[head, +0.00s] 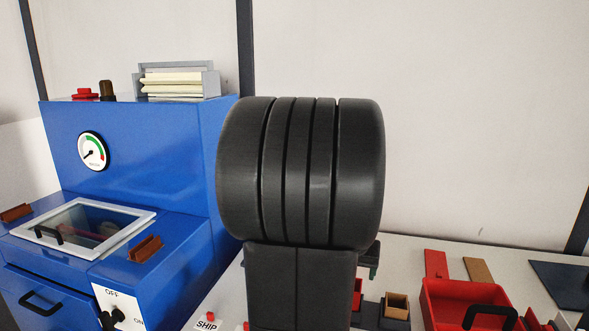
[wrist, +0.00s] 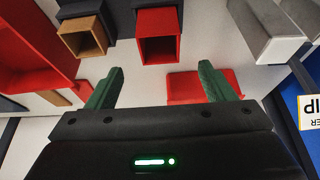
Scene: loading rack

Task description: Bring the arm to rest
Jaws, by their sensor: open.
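My gripper (wrist: 160,86) shows in the wrist view, with its two green fingers wide apart and nothing between them. A hollow red block (wrist: 158,38) is just beyond the fingertips, and a flat red piece (wrist: 202,86) shows by the right finger. I cannot tell how far the fingers are from either. In the head view my dark arm fills the middle and hides most of the gripper.
A blue machine (head: 150,150) with a gauge, a glass lid (head: 82,225) and a knob stands left. On the pale bench right of my arm are a red bin (head: 440,300), a hollow wooden block (head: 396,306), flat red (head: 436,264) and brown (head: 478,270) pieces, and a dark mat (head: 562,284).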

